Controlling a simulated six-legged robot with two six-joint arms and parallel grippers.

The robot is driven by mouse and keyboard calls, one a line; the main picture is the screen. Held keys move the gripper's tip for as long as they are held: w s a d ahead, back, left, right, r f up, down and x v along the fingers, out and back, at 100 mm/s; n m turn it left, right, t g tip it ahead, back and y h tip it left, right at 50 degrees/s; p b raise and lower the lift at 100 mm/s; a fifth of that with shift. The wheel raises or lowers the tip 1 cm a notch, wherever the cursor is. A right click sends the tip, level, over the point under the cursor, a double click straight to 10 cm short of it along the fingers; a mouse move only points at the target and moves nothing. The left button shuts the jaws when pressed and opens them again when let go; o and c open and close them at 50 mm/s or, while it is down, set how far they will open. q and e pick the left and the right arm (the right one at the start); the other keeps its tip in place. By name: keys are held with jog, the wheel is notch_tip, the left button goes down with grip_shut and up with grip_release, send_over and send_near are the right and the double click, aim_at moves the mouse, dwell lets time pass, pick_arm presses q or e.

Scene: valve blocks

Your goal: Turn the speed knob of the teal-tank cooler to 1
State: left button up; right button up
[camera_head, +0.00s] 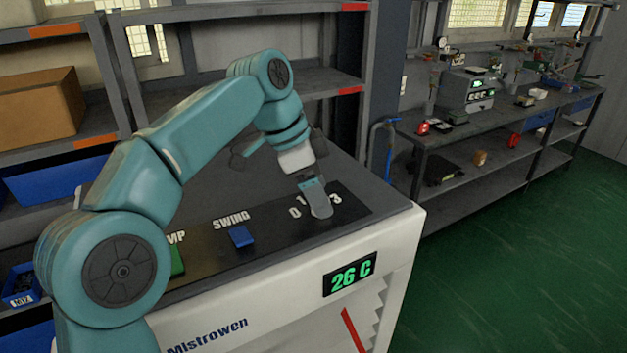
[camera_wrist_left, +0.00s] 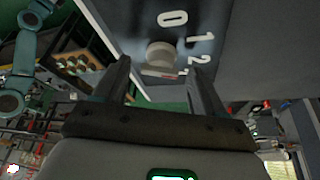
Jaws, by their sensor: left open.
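My left gripper (camera_head: 316,198) is over the panel's 0 to 3 scale, hiding the knob and some digits in the head view. In the left wrist view, a pale round speed knob (camera_wrist_left: 160,53) sits beside the digits 0, 1 and 2. The open left gripper (camera_wrist_left: 161,64) has a finger either side of its line; contact cannot be told. The knob's setting is unclear. My right gripper is out of view.
A blue SWING button (camera_head: 241,237) and a partly hidden green button (camera_head: 177,262) lie left of the scale on the panel. Shelves with a cardboard box (camera_head: 40,103) stand behind. A cluttered workbench (camera_head: 500,125) is at the right, with open green floor in front.

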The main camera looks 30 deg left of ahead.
pick_arm(q)
jog(key=v, duration=0.5)
jog(key=shift+w+r, duration=0.1)
jog(key=shift+r, duration=0.05)
jog(key=shift+v, duration=0.9)
jog(key=shift+d, duration=0.1)
